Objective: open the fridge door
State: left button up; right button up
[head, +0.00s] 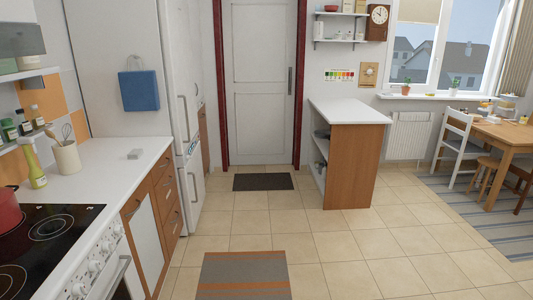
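The fridge (112,35) is a tall white cabinet on the left, beyond the counter. Its broad side faces me and its front faces right, seen at a steep angle. The upper fridge door (183,62) looks shut, with a vertical handle (184,117) near its lower part. A lower white door (189,200) also looks shut and has its own handle (195,187). The counter hides the fridge's lower near side. Neither of my grippers shows in the head view.
A white counter (112,165) with wooden drawers and a stove (45,240) run along the left. A striped mat (245,275) and dark doormat (263,182) lie on the tiles. A wooden-sided island (352,165) stands right of centre. Tiled floor before the fridge is clear.

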aim_at(174, 15)
jog(key=i, duration=1.85)
jog(key=i+u, duration=0.15)
jog(key=i, duration=0.4)
jog(key=i+l+u, duration=0.1)
jog(key=i, duration=0.5)
jog(key=i+l+u, duration=0.15)
jog(key=i, duration=0.4)
jog(key=l, duration=0.1)
